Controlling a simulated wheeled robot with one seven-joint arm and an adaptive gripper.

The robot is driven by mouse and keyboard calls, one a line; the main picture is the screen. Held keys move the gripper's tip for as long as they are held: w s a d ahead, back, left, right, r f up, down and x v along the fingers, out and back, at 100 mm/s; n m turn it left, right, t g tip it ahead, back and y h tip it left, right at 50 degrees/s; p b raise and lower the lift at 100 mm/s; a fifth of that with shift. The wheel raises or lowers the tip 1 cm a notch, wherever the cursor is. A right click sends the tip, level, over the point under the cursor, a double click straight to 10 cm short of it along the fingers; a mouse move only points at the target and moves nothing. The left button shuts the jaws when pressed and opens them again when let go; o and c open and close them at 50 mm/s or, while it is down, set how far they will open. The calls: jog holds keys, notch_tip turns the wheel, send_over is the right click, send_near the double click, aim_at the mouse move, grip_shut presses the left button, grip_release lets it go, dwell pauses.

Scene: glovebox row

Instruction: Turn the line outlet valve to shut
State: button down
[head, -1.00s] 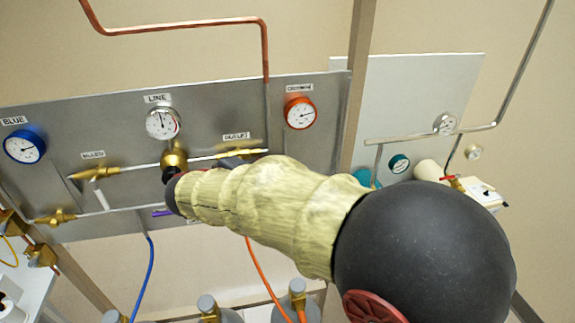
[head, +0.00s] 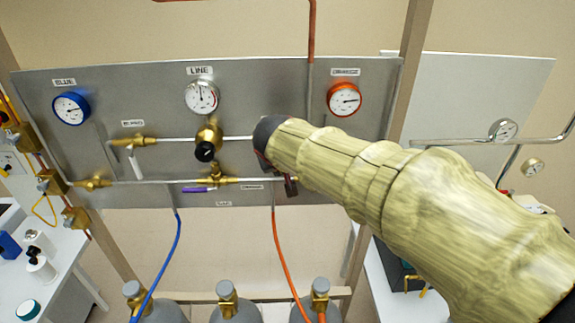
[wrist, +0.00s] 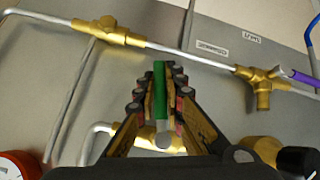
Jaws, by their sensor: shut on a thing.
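In the wrist view my gripper (wrist: 158,74) is shut on a green lever handle (wrist: 159,95), with one black finger on each side of it. Below the handle a brass valve body (wrist: 178,146) shows in part, on a silver pipe close to the panel; I take this for the line outlet valve. In the head view my sleeved arm covers this valve and its label. The line gauge (head: 201,96) is white-faced, with a brass regulator (head: 208,142) and black knob below it, left of my arm's end.
A purple-handled brass valve (head: 213,184) sits low on the grey panel (head: 265,90). A bleed valve (head: 136,142) with a pale handle is at left. Blue (head: 72,108) and orange (head: 344,98) gauges flank the line gauge. Gas cylinders (head: 230,308) stand below, with hoses.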

jog(key=shift+a+f+m+y+p, duration=0.2)
jog(key=shift+a+m+y+p, duration=0.4)
jog(key=shift+y, duration=0.5)
jog(key=shift+a, duration=0.2)
jog(key=c, duration=1.9)
grip_release()
jog(key=shift+r, duration=0.1)
jog(key=v, duration=1.2)
